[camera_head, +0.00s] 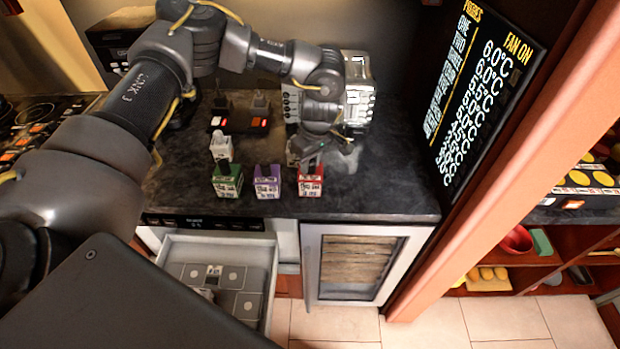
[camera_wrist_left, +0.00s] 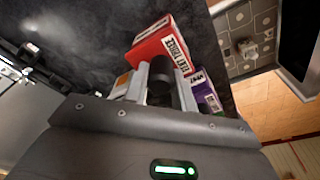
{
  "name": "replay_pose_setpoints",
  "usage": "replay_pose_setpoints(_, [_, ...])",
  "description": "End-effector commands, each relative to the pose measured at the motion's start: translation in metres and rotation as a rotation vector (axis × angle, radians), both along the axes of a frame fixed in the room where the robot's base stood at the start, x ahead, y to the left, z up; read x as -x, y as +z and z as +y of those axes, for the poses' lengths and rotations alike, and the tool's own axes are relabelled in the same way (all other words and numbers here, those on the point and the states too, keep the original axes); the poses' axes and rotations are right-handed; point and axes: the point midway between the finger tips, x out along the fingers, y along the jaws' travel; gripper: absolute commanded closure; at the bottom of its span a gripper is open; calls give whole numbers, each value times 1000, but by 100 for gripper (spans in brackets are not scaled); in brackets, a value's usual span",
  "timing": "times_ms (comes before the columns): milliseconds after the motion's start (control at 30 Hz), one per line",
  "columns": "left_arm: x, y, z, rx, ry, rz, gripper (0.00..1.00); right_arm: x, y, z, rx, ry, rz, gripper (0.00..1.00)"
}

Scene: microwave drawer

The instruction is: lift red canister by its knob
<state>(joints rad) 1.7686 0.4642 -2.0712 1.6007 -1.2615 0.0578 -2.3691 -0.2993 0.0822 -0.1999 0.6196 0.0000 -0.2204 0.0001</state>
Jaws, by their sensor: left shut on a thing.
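The red canister (camera_head: 310,186), a small box with a white label, stands on the dark counter near its front edge, at the right end of a row of three. My left gripper (camera_head: 308,160) is right above it, pointing down, with its fingers shut on the dark knob on top. In the left wrist view the red canister (camera_wrist_left: 165,45) shows just beyond the fingers, and the dark round knob (camera_wrist_left: 160,80) sits between the fingertips. I cannot tell whether the canister is clear of the counter. My right gripper is not in view.
A purple canister (camera_head: 267,186) stands close on the left of the red one, and a green canister (camera_head: 227,184) further left. Below the counter an open drawer (camera_head: 262,245) juts out. The counter's right front is clear.

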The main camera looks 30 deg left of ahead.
Motion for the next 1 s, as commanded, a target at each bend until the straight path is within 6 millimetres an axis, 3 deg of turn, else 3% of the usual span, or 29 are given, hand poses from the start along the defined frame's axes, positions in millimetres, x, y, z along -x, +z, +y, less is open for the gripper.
replay_pose_setpoints(100, [0,0,0,0,0,0,100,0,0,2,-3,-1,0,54])
replay_pose_setpoints(567, [-1,6,0,1,0,-2,100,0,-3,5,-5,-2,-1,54])
replay_pose_setpoints(767, [-1,31,0,2,-1,-5,100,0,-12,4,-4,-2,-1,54])
replay_pose_setpoints(1000, [45,84,-1,1,-5,-8,100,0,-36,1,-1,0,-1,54])
